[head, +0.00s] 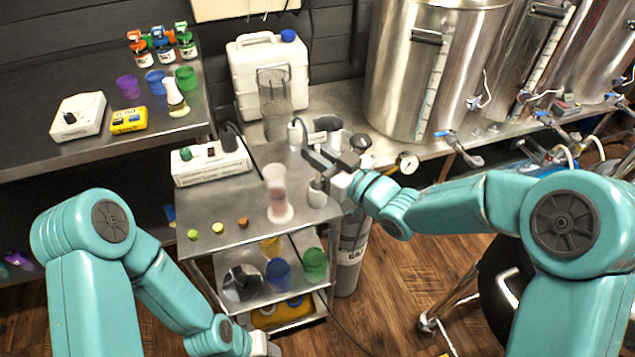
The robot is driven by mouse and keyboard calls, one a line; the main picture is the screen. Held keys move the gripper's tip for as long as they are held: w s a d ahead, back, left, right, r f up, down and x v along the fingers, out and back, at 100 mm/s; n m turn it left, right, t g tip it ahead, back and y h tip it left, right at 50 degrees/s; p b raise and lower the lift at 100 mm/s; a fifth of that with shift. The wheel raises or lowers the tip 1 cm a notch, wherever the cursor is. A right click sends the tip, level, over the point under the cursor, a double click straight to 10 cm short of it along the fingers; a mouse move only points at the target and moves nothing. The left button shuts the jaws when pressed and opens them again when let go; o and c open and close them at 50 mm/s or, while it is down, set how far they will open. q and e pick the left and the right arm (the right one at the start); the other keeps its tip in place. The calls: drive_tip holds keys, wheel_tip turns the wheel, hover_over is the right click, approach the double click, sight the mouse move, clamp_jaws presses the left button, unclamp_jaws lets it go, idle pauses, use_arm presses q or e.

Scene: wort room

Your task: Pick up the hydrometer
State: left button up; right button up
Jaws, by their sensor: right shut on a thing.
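My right gripper (313,158) is over the right side of the steel cart (205,205), above a small grey-white cup (317,193). Its dark fingers are shut on a slim thing, which I take to be the hydrometer. The fingers hide most of it, and its outline is too small to make out clearly. A tall clear cylinder (277,192) with pinkish liquid stands on the cart, left of the gripper and apart from it. My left gripper (265,345) is low in front of the cart, mostly hidden by its own wrist, and its fingers are not clear.
A white instrument box (210,168) stands at the cart's back left. Three small round pieces, one an orange-brown one (243,223), lie along its front. Behind are a white jug (245,80), a wire basket (273,95) and a steel kettle (415,75).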

wheel_tip(320, 180, up, 20)
drive_tip(key=p, duration=0.3)
idle(0.4)
